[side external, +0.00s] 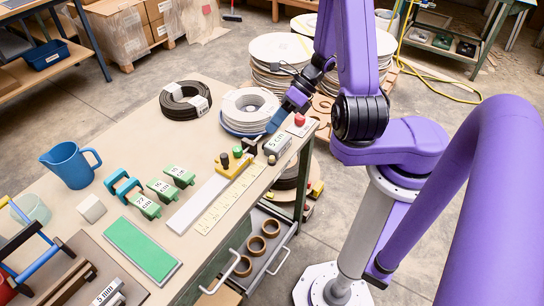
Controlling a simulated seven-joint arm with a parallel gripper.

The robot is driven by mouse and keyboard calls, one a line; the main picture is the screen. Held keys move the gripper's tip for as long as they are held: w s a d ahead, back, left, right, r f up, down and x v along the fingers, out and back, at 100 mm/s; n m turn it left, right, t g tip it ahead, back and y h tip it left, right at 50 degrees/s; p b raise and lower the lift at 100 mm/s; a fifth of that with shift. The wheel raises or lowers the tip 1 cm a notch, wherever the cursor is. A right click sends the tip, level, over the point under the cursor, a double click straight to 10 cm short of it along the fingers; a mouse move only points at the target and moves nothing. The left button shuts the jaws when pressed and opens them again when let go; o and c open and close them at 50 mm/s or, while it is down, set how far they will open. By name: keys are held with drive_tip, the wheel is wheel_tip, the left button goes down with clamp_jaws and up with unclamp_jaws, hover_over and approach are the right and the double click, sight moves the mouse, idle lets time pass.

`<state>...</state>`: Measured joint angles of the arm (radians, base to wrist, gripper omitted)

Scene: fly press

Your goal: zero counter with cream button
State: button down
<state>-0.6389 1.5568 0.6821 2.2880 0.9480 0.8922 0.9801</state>
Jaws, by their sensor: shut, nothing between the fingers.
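My gripper (272,126) is shut and empty, pointing down and left over the far right end of the bench. Its tips are close to a grey box (277,146) marked "5 cm"; I cannot tell whether they touch it. This box may be the counter, but I cannot make out a count on it. No cream button can be told apart at this size; it may be hidden by the gripper. Left of the gripper is a yellow block (231,166) with a black knob and a green knob (237,152). A red button (300,119) sits on a pale box behind.
A blue jug (70,165), black coil (185,101) and white coil (249,108) stand on the bench (133,150). An open drawer (258,262) juts out at the front.

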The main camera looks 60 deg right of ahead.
sight(276, 151)
drive_tip(key=shift+f, duration=3.95)
drive_tip(key=shift+f, duration=0.15)
drive_tip(key=shift+f, duration=0.3)
drive_tip(key=shift+f, duration=0.8)
drive_tip(key=shift+r, duration=0.1)
drive_tip(key=shift+d+r, duration=0.3)
drive_tip(key=shift+r, duration=0.4)
drive_tip(key=shift+r, duration=0.1)
drive_tip(key=shift+s+a+r, duration=0.1)
drive_tip(key=shift+a+r, duration=0.05)
drive_tip(key=shift+r, duration=2.35)
